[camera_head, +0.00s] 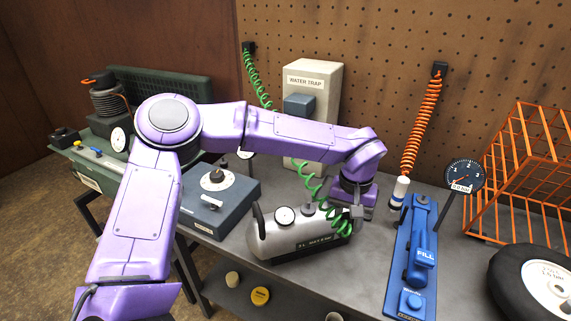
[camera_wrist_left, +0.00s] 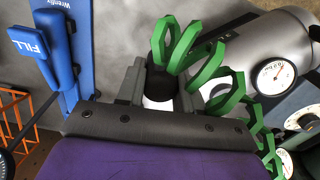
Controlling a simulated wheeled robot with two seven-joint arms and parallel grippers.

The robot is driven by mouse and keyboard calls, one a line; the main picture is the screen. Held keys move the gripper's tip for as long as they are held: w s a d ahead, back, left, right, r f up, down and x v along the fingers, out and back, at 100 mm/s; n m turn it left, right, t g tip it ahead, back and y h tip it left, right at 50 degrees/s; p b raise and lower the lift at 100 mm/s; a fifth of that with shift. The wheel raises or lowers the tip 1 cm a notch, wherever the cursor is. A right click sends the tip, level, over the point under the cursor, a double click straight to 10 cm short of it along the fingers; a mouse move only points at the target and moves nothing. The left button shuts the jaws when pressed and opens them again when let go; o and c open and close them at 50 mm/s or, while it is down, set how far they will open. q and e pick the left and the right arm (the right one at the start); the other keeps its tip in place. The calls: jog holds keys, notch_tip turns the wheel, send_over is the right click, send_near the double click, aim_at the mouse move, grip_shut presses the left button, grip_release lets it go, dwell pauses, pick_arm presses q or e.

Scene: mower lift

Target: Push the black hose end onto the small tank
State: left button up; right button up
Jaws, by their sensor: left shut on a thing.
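The small tank (camera_head: 283,237) is a silver cylinder with a black handle and a round gauge on top, lying on the grey bench. Its side and gauge also show at the upper right of the left wrist view (camera_wrist_left: 262,42). My left gripper (camera_head: 357,210) is over the right end of the tank. It is shut on the black hose end (camera_wrist_left: 160,84), which sits between the fingers with a white part below it. The green coiled hose (camera_head: 263,82) runs from the pegboard to this end. The tank's port cannot be made out. My right gripper is not in view.
A blue stand with a FILL lever (camera_head: 420,258) is right of the tank. An orange coiled hose (camera_head: 422,115), dial gauge (camera_head: 463,175), orange wire rack (camera_head: 520,170) and wheel (camera_head: 535,285) are further right. A blue-grey box (camera_head: 232,210) stands left; a water trap (camera_head: 325,80) behind.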

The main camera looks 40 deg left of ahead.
pick_arm(q)
jog(key=a+r+m+p, duration=0.2)
jog(key=a+m, duration=0.1)
jog(key=m, duration=0.8)
jog(key=a+r+m+p, duration=0.3)
jog(key=a+m, duration=0.1)
jog(key=m, duration=0.8)
jog(key=a+r+m+p, duration=0.2)
jog(key=a+r+m, duration=0.1)
jog(key=m, duration=0.8)
jog(key=shift+s+a+r+m+p, duration=0.1)
jog(key=shift+a+r+m+p, duration=0.2)
jog(key=shift+a, duration=0.2)
notch_tip(320, 180, down, 5)
jog(key=b, duration=0.3)
jog(key=shift+r+b, duration=0.1)
jog(key=shift+b, duration=0.3)
jog(key=shift+f+b, duration=0.3)
jog(key=shift+f, duration=0.15)
jog(key=shift+r, duration=0.1)
jog(key=shift+f, duration=0.6)
